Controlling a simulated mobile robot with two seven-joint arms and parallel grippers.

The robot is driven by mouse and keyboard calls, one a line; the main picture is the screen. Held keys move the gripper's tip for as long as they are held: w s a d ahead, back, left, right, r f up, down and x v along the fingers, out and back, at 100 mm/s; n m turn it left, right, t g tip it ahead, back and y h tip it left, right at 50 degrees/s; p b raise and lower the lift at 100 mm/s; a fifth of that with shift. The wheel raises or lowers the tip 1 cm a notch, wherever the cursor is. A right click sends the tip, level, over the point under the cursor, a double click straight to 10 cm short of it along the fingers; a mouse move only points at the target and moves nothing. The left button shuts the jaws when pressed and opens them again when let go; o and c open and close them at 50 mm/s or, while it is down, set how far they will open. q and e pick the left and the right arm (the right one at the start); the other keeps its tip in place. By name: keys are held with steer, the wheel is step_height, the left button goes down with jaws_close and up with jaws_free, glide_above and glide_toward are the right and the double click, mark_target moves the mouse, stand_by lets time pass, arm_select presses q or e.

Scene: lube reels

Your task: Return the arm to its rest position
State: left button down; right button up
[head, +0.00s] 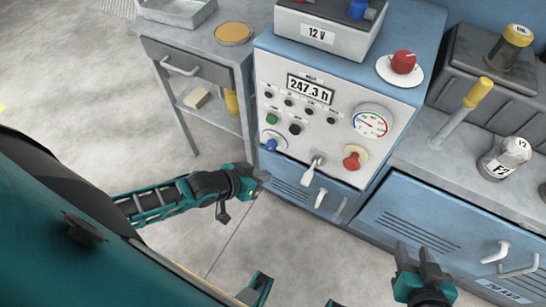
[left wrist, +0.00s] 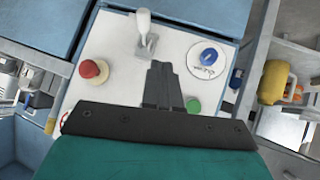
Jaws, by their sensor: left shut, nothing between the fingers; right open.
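My left arm reaches in from the left in the head view. Its gripper (head: 262,176) is shut and empty, in front of the panel's lower left part, near the blue knob (head: 270,145). In the left wrist view the closed fingers (left wrist: 163,84) point toward the white control panel (left wrist: 115,45), between the white lever (left wrist: 144,30) and the green button (left wrist: 193,105). I cannot tell a touch from these views. My right gripper (head: 416,254) is open and empty at the lower right, in front of the blue drawers.
The blue cabinet's front carries a display (head: 310,88), a gauge (head: 370,122) and a red knob (head: 355,157). A grey side table (head: 185,55) stands at left. A bottle (head: 503,158) and a yellow-handled tool (head: 461,112) stand on the right bench. Floor at left is clear.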

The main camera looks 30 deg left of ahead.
arm_select(q)
steer(key=shift+s+a+r, duration=0.25)
steer(key=shift+s, duration=0.2)
steer(key=s+d+r+t+y+p, duration=0.1)
steer(key=s+d+r+y+p, duration=0.1)
steer(key=r, duration=0.6)
steer(key=shift+s+d+r+m+t, duration=0.15)
steer(key=shift+s+d+m+t, duration=0.3)
steer(key=shift+s, duration=0.8)
steer(key=shift+d, duration=0.2)
stand_by(0.6)
